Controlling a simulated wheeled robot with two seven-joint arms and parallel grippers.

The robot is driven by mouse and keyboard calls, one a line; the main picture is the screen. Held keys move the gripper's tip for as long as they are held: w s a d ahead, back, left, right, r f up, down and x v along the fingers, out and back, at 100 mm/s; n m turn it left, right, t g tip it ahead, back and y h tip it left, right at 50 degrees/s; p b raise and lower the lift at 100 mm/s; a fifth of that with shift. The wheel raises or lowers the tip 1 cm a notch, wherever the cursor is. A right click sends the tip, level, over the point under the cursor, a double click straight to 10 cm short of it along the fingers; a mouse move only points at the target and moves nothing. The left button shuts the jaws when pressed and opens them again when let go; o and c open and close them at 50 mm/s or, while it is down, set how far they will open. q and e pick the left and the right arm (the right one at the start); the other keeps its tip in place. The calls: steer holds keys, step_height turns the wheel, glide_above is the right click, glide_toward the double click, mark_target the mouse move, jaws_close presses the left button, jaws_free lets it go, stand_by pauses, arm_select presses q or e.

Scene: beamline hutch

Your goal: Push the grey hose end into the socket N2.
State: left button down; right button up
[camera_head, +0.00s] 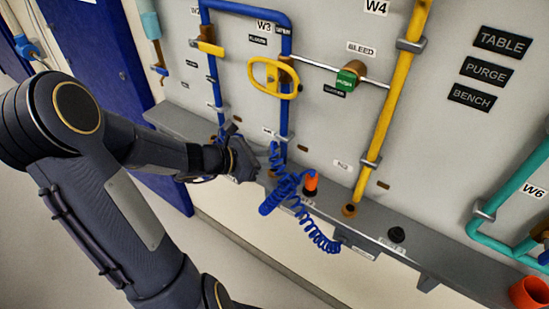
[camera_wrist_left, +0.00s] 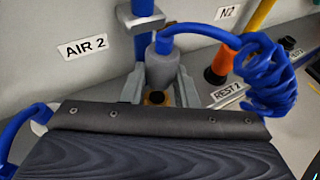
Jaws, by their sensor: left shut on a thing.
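The grey hose end (camera_wrist_left: 162,70) is between the two fingers of my left gripper (camera_wrist_left: 160,88), which is shut on it; a blue hose leaves its top and runs right into a coil (camera_wrist_left: 268,78). A brass fitting (camera_wrist_left: 156,98) shows just below the grey end; I cannot tell whether they touch. The label N2 (camera_wrist_left: 228,13) is on the wall to the right, near the yellow pipe (camera_wrist_left: 260,14). In the head view my left gripper (camera_head: 240,160) is at the ledge, left of the N2 label (camera_head: 342,165) and the brass socket (camera_head: 349,210) below the yellow pipe. The grey end is hidden there.
An orange hose end (camera_head: 311,182) stands in a black holder between my gripper and the yellow pipe. Blue coils (camera_head: 320,236) hang over the ledge (camera_head: 450,268). A black holder (camera_head: 397,234) is farther right. The label AIR 2 (camera_wrist_left: 83,47) is left of the blue pipe (camera_wrist_left: 143,45).

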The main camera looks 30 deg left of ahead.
mark_target(272, 144)
arm_select(q)
steer(key=shift+r+p, duration=1.9)
steer(key=shift+r, duration=0.55)
arm_select(e)
steer(key=shift+r, duration=2.1)
arm_select(q)
steer(key=shift+f, duration=0.1)
